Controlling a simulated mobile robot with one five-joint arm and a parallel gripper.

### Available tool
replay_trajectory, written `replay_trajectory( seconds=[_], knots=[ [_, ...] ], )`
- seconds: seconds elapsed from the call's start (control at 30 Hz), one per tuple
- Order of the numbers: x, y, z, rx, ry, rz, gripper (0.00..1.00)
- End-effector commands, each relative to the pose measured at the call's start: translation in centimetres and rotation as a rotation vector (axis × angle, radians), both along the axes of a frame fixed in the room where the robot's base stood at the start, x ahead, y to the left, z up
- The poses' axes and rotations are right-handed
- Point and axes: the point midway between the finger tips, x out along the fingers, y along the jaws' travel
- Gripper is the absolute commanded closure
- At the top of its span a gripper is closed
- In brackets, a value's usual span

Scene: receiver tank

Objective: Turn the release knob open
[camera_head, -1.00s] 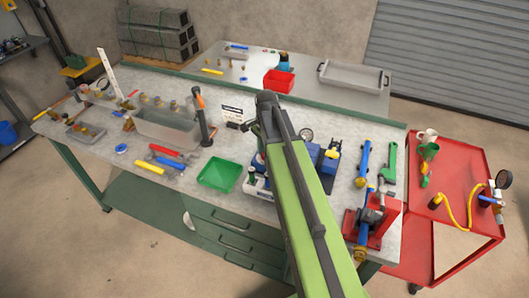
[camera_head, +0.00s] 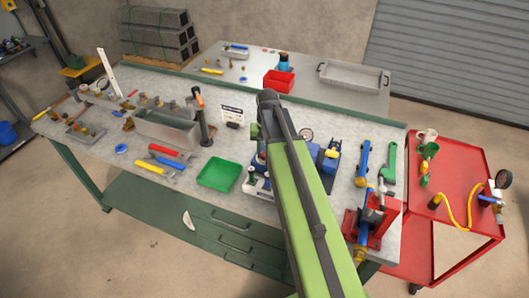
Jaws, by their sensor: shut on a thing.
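My green arm (camera_head: 315,215) reaches from the bottom edge over the bench, with its dark joint (camera_head: 268,98) at the top. My gripper is hidden behind the arm, so its jaws and what they touch do not show. A blue unit (camera_head: 313,152), perhaps the receiver tank, stands just right of the arm, partly covered by it. A round gauge (camera_head: 306,134) stands behind it and a yellow part (camera_head: 331,153) is on its right side. I cannot make out the release knob; it may be behind the arm.
A green tray (camera_head: 219,174), a grey bin (camera_head: 165,128) and hand tools (camera_head: 165,160) lie left on the bench. A red vise (camera_head: 372,225) and a blue-and-orange tool (camera_head: 363,162) are right. A red cart (camera_head: 455,180) stands beside the bench.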

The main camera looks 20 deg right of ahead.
Motion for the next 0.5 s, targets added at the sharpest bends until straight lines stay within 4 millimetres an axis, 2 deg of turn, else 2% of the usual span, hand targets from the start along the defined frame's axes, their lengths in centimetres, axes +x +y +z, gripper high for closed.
replay_trajectory(
  seconds=[0.5],
  knots=[
    [0.00,-0.11,-0.01,0.000,0.001,0.431,1.00]
  ],
)
